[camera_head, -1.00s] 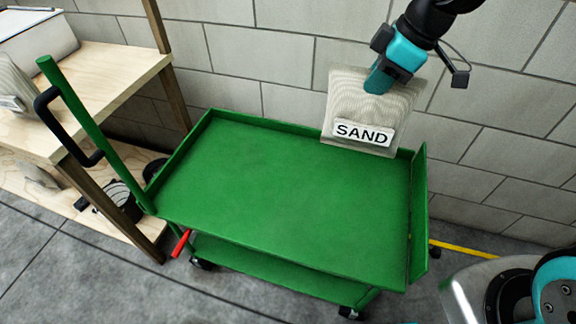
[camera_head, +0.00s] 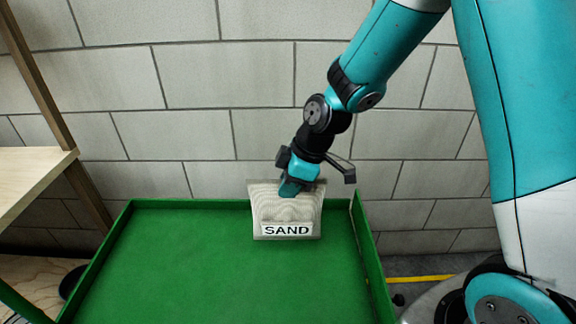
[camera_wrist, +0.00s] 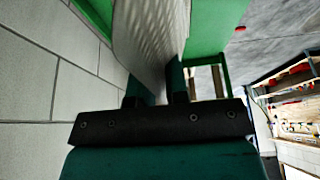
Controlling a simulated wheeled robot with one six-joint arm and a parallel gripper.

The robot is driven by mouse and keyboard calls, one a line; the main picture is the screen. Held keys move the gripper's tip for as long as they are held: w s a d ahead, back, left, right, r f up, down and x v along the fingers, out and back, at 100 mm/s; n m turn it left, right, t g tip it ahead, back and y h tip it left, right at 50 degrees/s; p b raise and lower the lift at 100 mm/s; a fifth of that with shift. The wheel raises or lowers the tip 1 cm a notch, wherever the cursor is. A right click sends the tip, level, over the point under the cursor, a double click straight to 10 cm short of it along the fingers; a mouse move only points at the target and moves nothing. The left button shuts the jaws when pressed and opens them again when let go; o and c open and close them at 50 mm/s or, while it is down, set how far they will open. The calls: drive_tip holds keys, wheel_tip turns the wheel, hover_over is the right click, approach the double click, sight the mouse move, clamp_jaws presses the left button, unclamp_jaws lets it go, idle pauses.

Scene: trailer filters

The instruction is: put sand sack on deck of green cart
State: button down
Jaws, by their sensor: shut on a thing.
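The sand sack (camera_head: 287,214) is a beige woven bag with a white "SAND" label, upright, in front of the back rim of the green cart (camera_head: 200,265). Its bottom edge shows against the green deck near the back right; I cannot tell whether it touches. My gripper (camera_head: 289,188) points down and is shut on the sack's top edge. In the wrist view the sack (camera_wrist: 143,38) is pinched between the two fingers of my gripper (camera_wrist: 157,85), with the green cart (camera_wrist: 215,25) beyond it.
A grey block wall (camera_head: 200,90) stands close behind the cart. A wooden shelf (camera_head: 35,165) is at the left. The cart's raised rims border the deck, and the rest of the visible deck is clear. A yellow floor line (camera_head: 420,279) runs at the right.

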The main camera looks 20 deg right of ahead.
sight(288, 212)
drive_tip(key=shift+f+b, duration=0.6)
drive_tip(key=shift+f, duration=3.35)
drive_tip(key=c, duration=1.1)
unclamp_jaws()
drive_tip(key=p+v, duration=0.2)
drive_tip(key=v, duration=1)
drive_tip(key=shift+s, duration=0.1)
drive_tip(key=s+a+r+m, duration=0.2)
drive_tip(key=s+a+r, duration=0.1)
drive_tip(key=s, duration=0.3)
drive_tip(key=s+a+r+m+g, duration=0.1)
drive_tip(key=s+a+r+m, duration=0.1)
drive_tip(key=s+r, duration=0.3)
drive_tip(key=s+a+r+m, duration=0.2)
drive_tip(key=s+a+r, duration=0.1)
drive_tip(key=s, duration=0.6)
drive_tip(key=shift+a+r+g, duration=0.3)
drive_tip(key=shift+a+r, duration=0.05)
drive_tip(key=shift+r, duration=0.3)
